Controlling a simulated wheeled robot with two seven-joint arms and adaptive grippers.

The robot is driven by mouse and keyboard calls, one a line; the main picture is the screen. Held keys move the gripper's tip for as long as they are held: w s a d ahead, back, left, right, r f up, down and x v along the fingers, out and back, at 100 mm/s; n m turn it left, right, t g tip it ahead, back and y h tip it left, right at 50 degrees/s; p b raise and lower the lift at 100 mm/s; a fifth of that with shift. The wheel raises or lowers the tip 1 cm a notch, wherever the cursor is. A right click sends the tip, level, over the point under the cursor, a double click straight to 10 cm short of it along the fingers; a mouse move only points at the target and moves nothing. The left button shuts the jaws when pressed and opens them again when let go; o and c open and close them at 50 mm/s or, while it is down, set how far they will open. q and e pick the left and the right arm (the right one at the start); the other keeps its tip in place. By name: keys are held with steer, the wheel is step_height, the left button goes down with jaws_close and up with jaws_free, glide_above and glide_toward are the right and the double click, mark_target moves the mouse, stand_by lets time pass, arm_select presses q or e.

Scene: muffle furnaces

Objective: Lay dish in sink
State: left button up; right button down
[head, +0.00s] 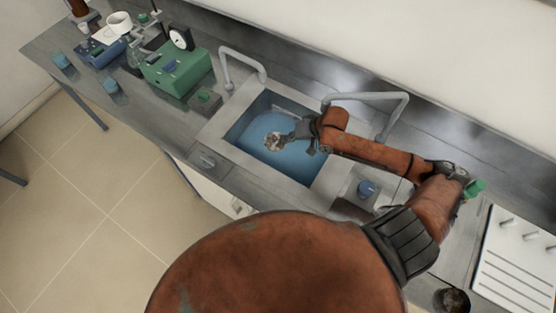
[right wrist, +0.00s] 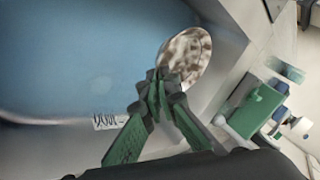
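A small round dish with a mottled brown and whitish surface (head: 272,142) is over the blue basin of the sink (head: 300,166). It also shows in the right wrist view (right wrist: 188,55), tilted, at the tips of my right gripper (right wrist: 163,80). The fingers come together on the dish's near edge. In the head view my right gripper (head: 289,137) reaches in from the right over the basin. I cannot tell how far the dish is above the basin floor. My left gripper is not in view.
Two grey faucets (head: 240,62) (head: 370,97) stand behind the sink. A green device (head: 176,70) and a blue device (head: 100,50) stand on the counter to the left. A white rack with pegs (head: 515,262) is at the right.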

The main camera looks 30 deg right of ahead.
steer(key=f, duration=0.5)
steer(key=d+f+b, duration=0.1)
steer(key=f, duration=0.4)
steer(key=f+b, duration=0.1)
steer(key=f, duration=0.3)
steer(key=shift+s+d+f, duration=0.15)
steer(key=shift+s+f, duration=0.1)
steer(key=shift+f, duration=0.25)
steer(key=w+a, duration=0.2)
steer(key=w, duration=0.1)
steer(key=shift+w+a+f+b, duration=0.1)
steer(key=shift+w+a+b, duration=0.15)
steer(key=shift+a+b, duration=0.05)
steer(key=shift+s+d+f, duration=0.1)
steer(key=shift+s+f, duration=0.05)
steer(key=shift+f, duration=0.45)
steer(key=shift+r, duration=0.1)
